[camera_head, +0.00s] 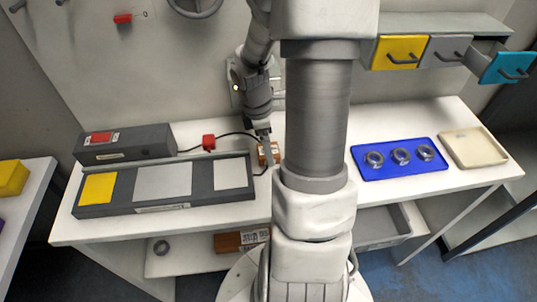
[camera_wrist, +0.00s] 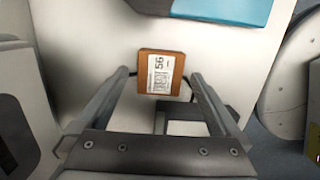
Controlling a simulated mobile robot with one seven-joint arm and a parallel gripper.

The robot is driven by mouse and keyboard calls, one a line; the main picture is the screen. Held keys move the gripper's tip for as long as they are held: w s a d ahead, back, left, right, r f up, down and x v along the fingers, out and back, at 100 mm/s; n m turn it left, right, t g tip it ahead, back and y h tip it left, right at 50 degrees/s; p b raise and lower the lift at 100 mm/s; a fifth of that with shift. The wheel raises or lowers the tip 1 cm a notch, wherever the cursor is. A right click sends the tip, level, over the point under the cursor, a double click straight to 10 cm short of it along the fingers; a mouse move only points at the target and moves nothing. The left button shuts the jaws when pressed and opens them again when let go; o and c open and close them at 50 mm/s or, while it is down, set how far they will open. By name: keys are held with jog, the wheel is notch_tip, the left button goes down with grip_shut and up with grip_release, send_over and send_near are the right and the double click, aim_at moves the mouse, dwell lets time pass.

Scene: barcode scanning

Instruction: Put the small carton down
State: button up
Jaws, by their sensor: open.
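The small carton (camera_head: 262,154) is a brown box on the white table, partly hidden behind my arm column in the head view. In the wrist view the carton (camera_wrist: 146,75) shows a white label with a code and the number 56. My gripper (camera_head: 265,138) is at the carton, with its fingers pointing down. In the wrist view my gripper (camera_wrist: 160,76) is open, one finger on each side of the carton, with a narrow gap visible on both sides. The carton appears to rest on the table top.
A grey panel with yellow, grey and white pads (camera_head: 162,182) lies left. Behind it are a long grey box (camera_head: 125,148) and a red device (camera_head: 208,142) with a black cable. A blue tray (camera_head: 385,175) with rings and a beige tray (camera_head: 473,148) are right. The teal drawer (camera_head: 507,68) is pulled out.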

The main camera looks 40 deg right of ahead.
jog(key=shift+f, duration=0.6)
jog(key=shift+r, duration=0.1)
grip_shut()
